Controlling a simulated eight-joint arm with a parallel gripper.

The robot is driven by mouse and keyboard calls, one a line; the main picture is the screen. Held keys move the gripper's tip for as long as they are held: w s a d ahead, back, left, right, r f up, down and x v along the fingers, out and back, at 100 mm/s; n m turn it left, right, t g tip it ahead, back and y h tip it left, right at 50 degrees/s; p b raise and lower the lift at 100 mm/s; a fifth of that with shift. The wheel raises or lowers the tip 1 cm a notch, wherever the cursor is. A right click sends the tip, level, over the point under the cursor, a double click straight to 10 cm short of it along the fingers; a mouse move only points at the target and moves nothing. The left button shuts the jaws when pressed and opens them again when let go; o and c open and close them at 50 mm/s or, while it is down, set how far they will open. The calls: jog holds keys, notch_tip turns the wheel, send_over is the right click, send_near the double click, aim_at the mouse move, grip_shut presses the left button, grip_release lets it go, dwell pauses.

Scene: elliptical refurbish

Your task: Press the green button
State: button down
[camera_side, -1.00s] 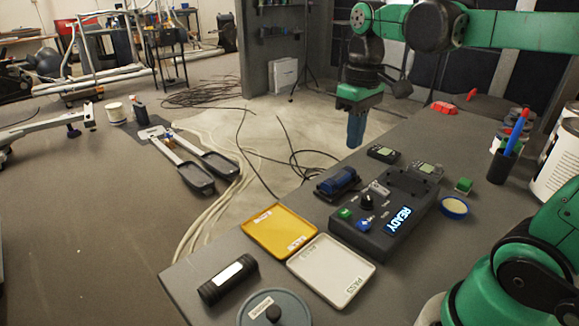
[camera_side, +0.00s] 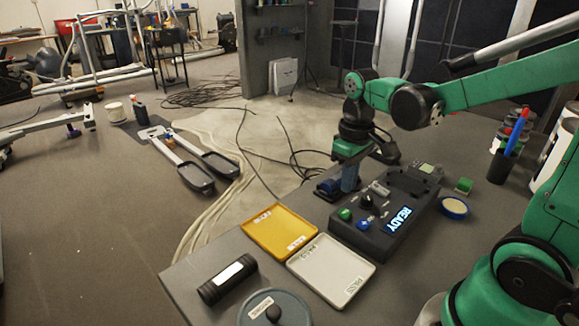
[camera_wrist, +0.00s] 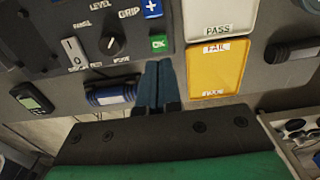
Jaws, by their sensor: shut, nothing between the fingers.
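The green button (camera_side: 345,214) sits at the near left corner of the dark control box (camera_side: 375,238), with a blue plus button (camera_side: 364,224) beside it. In the wrist view the green button (camera_wrist: 159,43) carries the letters "OK" and lies just beyond the fingertips. My gripper (camera_side: 349,188) is shut and empty, pointing down at the box's left edge, beside and behind the green button. In the wrist view its blue fingers (camera_wrist: 158,72) are together and apart from the button.
A yellow FAIL tray (camera_side: 279,232) and a white PASS tray (camera_side: 331,270) lie left of the box. A dark blue device (camera_side: 326,186) is close behind my fingers. A black knob (camera_side: 366,202) rises near the green button. A blue tape roll (camera_side: 454,207) lies to the right.

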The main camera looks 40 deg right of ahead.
aim_at(344, 212)
jog(key=shift+f, duration=2.55)
jog(key=shift+f, duration=0.95)
notch_tip(344, 212, up, 14)
jog(key=shift+r, duration=0.25)
jog(key=a+f+t, duration=0.4)
jog(key=a+t, duration=0.3)
jog(key=shift+s+a, duration=0.2)
jog(key=shift+s, duration=0.2)
